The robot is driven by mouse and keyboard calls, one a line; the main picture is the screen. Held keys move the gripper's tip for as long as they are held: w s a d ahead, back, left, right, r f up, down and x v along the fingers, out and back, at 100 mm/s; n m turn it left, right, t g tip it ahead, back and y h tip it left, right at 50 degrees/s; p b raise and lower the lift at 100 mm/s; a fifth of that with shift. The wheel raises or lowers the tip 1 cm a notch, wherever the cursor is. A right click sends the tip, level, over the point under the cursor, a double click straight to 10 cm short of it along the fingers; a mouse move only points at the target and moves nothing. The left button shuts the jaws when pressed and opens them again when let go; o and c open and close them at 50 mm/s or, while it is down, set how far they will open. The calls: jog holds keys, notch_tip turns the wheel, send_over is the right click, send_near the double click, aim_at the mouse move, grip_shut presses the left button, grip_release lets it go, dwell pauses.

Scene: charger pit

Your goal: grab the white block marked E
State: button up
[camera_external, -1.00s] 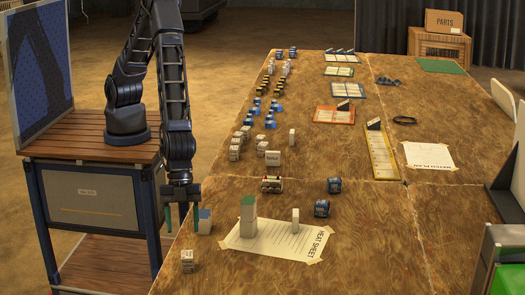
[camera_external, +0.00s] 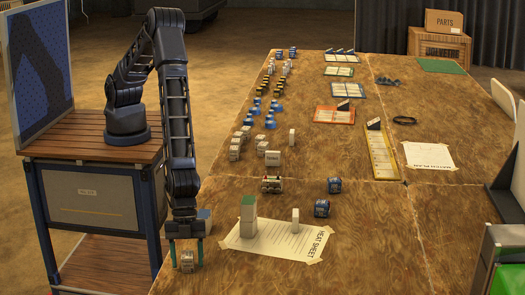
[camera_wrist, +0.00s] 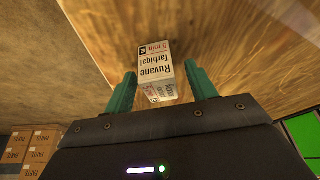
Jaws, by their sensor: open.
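A white block (camera_external: 187,262) stands near the front left edge of the table. The wrist view shows it as a white carton (camera_wrist: 155,65) printed "Ruvane Tarbiqal", with a small dark square mark that looks like an E. My gripper (camera_wrist: 161,78) is open, pointing down, with one teal finger on each side of the block. Gaps show between the fingers and the block. In the external view, my gripper (camera_external: 186,252) is low over the block and hides part of its upper end.
A blue-topped block (camera_external: 204,216) stands just behind my gripper, partly hidden. A tall green-topped block (camera_external: 248,219) and a small white block (camera_external: 295,219) stand on the heat sheet (camera_external: 276,245). More white blocks (camera_external: 236,150) stand farther back. The table's left edge is close.

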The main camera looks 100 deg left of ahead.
jog(key=c, duration=1.1)
jog(key=shift+o, duration=0.2)
